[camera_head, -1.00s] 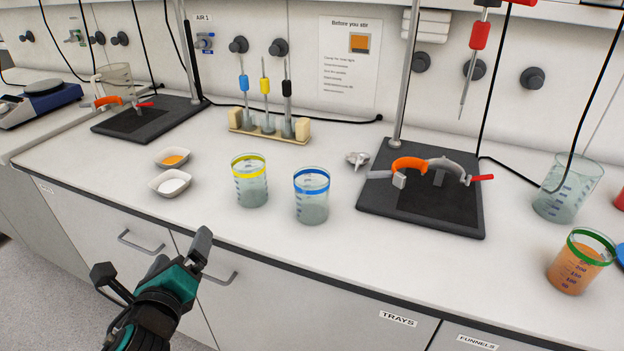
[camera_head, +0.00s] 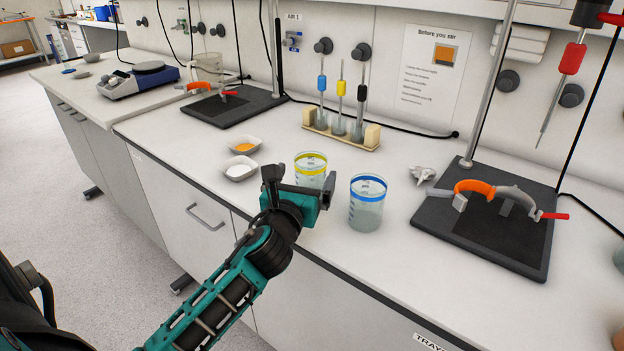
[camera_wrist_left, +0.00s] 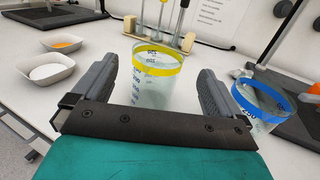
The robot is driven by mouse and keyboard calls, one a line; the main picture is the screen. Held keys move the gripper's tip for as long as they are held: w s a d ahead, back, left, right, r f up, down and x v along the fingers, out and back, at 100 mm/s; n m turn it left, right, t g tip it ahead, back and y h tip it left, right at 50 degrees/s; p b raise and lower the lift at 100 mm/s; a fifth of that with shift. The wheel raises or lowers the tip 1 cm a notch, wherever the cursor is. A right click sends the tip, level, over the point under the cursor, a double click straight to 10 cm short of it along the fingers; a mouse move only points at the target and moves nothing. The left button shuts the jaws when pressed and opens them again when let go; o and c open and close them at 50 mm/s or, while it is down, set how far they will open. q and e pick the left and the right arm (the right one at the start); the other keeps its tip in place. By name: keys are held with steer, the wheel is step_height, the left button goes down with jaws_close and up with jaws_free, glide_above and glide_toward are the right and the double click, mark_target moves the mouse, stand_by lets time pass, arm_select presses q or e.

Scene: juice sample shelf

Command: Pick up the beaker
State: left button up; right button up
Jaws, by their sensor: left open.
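The yellow-banded beaker (camera_head: 311,164) stands upright on the white bench, its lower part hidden behind my left gripper in the head view. In the left wrist view this beaker (camera_wrist_left: 153,82) stands ahead of the palm, between the two fingers in the picture. My left gripper (camera_head: 300,180) is open and empty at the bench's front edge; its spread fingers show in the left wrist view (camera_wrist_left: 157,84). I cannot tell whether they touch the glass. A blue-banded beaker (camera_head: 366,208) stands just right of it, also in the left wrist view (camera_wrist_left: 262,106). My right gripper is out of view.
Two white dishes (camera_head: 240,174) with orange and white powder sit to the left. A rack (camera_head: 340,134) of several coloured-top tools stands behind. A stand with a clamp (camera_head: 490,222) is at right. Bench between dishes and rack is clear.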

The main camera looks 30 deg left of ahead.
arm_select(q)
steer(key=shift+x, duration=2.95)
steer(key=shift+a+r, duration=0.15)
steer(key=shift+c, duration=0.4)
steer(key=c, duration=1.2)
steer(key=shift+r, duration=0.25)
steer(key=shift+r, duration=1.1)
step_height(320, 180, up, 17)
steer(key=p, duration=0.3)
glide_above(311, 159)
steer(key=s+d, duration=0.2)
steer(key=shift+s+a+r, duration=0.15)
steer(key=shift+a, duration=0.1)
steer(key=shift+r, duration=0.1)
